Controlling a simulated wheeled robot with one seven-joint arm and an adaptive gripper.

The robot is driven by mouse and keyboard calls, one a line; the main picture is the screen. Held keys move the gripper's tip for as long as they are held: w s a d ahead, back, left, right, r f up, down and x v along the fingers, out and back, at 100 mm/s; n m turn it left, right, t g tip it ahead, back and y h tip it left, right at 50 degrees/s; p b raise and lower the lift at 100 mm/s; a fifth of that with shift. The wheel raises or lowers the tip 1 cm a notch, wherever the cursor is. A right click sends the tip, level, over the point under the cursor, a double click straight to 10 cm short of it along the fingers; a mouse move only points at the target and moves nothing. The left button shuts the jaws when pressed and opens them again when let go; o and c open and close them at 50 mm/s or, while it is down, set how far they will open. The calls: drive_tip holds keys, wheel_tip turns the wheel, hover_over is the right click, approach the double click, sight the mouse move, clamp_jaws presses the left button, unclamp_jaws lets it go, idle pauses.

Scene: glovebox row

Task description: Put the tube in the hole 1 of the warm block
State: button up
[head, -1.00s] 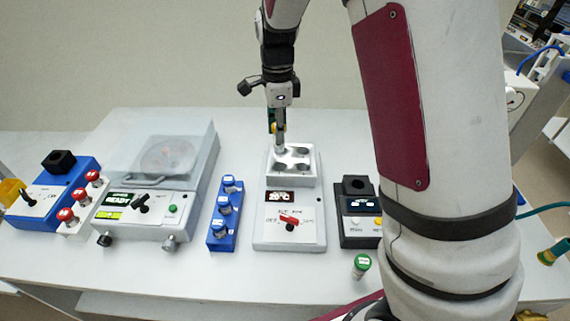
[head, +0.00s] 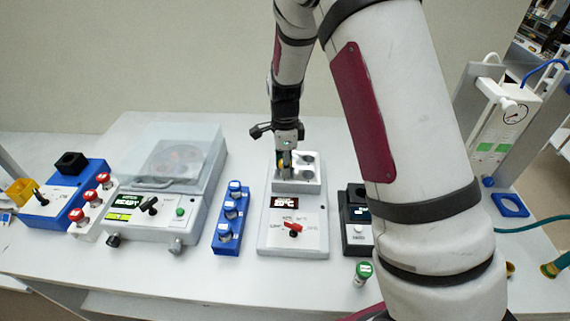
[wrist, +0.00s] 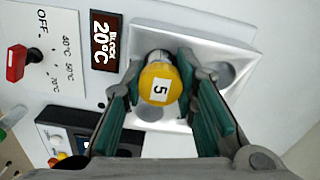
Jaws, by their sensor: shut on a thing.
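The tube (wrist: 157,80) has a yellow cap marked 5, seen nearly end-on in the wrist view. My gripper (wrist: 160,84) is shut on it, with a green finger pad on either side. The warm block (head: 312,187) is a pale device with a silver holed top, a display reading 20°C and a red knob. In the head view my gripper (head: 285,163) is low over the left part of the silver top. The tube's lower end is hidden by its cap and my fingers, so I cannot tell whether it is in a hole.
A blue rack (head: 228,228) with several blue-capped tubes stands left of the block, and a lidded centrifuge (head: 150,200) beyond it. A dark small device (head: 357,225) is close on the right. A green-capped tube (head: 363,270) stands near the front.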

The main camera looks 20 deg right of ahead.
drive_tip(key=shift+f, duration=0.1)
drive_tip(key=o, duration=1)
wheel_tip(320, 180, up, 12)
drive_tip(key=b, duration=0.2)
drive_tip(key=s+r+n+t, duration=0.2)
drive_tip(key=s+r+n, duration=0.7)
drive_tip(key=s+r, duration=0.25)
drive_tip(key=s+r+n+t, duration=0.1)
drive_tip(key=s+n, duration=0.2)
drive_tip(key=s, duration=0.2)
drive_tip(key=s+r+n+t, duration=0.1)
drive_tip(key=s+n, duration=0.3)
drive_tip(key=s, duration=0.1)
drive_tip(key=s+r+n+t, duration=0.1)
drive_tip(key=s+n, duration=0.3)
drive_tip(key=shift+s+t, duration=0.3)
drive_tip(key=shift+s, duration=0.1)
